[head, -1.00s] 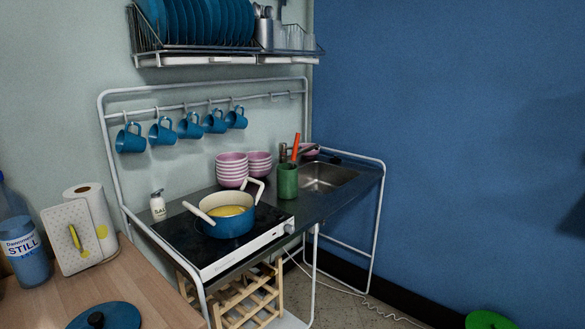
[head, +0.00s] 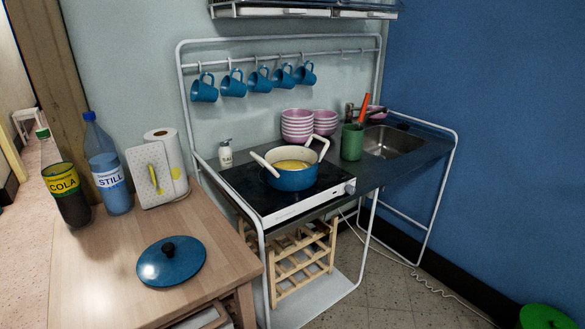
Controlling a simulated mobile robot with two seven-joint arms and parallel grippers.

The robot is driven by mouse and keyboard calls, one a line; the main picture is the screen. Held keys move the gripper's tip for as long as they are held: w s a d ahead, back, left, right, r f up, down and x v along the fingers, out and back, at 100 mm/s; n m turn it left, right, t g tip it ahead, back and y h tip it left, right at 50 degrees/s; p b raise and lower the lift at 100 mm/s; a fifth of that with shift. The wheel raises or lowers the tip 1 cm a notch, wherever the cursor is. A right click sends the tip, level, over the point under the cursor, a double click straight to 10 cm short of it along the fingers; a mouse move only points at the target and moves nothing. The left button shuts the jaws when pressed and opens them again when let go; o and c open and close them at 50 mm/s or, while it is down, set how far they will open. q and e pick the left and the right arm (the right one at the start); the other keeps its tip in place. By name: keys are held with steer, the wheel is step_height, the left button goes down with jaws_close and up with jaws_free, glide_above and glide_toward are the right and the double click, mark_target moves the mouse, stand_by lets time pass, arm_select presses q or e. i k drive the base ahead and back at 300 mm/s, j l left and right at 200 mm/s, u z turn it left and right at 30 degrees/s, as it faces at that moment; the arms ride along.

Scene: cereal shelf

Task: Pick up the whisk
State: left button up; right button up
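I cannot make out a whisk in the head view. A green cup (head: 352,142) stands on the counter between the bowls and the sink, with an orange-red utensil handle (head: 364,107) sticking up out of it. What the handle belongs to is hidden inside the cup. A blue pot (head: 291,177) with cream handles and yellow contents sits on the black hob (head: 243,188). Neither of my grippers shows in the view.
Pink bowls (head: 297,127) stand behind the pot. Blue mugs (head: 204,89) hang above. Floor shows at lower right.

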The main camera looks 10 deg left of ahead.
mark_target(364, 108)
steer(key=i+l+u, duration=0.1)
steer(key=i+l, duration=0.25)
steer(key=i+l+u, duration=0.1)
steer(key=i+l, duration=0.2)
steer(key=l, duration=0.2)
steer(key=i+l+u, duration=0.1)
steer(key=i+l, duration=0.2)
steer(key=l, duration=0.15)
steer(key=i+l+u, duration=0.1)
steer(key=i+l, duration=0.2)
steer(key=l, duration=0.2)
